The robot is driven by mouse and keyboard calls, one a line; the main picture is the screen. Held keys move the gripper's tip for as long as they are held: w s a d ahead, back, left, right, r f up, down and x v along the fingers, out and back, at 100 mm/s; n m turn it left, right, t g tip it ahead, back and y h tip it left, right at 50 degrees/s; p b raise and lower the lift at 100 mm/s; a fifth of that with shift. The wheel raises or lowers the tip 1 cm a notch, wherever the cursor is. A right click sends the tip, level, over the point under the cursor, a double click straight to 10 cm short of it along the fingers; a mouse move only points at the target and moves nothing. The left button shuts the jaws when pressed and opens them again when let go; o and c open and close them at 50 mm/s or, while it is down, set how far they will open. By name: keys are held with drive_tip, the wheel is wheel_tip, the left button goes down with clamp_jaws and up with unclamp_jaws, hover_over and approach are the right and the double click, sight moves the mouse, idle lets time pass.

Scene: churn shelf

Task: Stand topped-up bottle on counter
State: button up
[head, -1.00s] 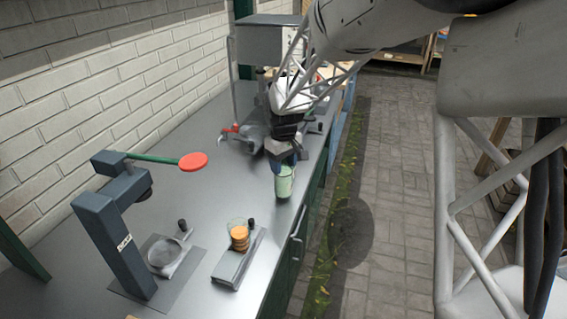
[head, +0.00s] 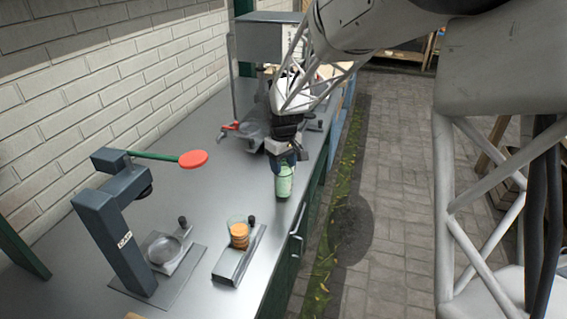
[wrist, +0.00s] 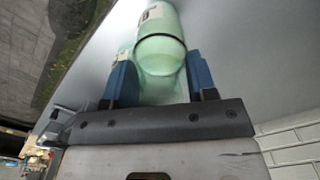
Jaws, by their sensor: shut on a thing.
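The bottle (head: 284,183) is pale green and looks upright at the counter's right edge in the head view. I cannot tell whether its base touches the counter (head: 200,150). My gripper (head: 285,157) is above it, pointing down, shut on its upper part. In the wrist view the bottle (wrist: 160,55) lies between the two blue fingers of my gripper (wrist: 160,82), with a dark line across its pale green body. Part of the bottle is hidden by the fingers.
A dark press-like stand with a red-knobbed green lever (head: 193,159) stands at the left. A small metal stand (head: 238,262) holds a glass of orange-brown pieces (head: 239,233). A grey box-shaped machine (head: 270,40) is behind my gripper. The counter's middle is clear.

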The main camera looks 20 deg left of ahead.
drive_tip(key=shift+f, duration=0.3)
idle(0.5)
drive_tip(key=o, duration=1)
drive_tip(key=shift+c, duration=0.4)
drive_tip(key=shift+c, duration=0.5)
drive_tip(key=shift+r, duration=4)
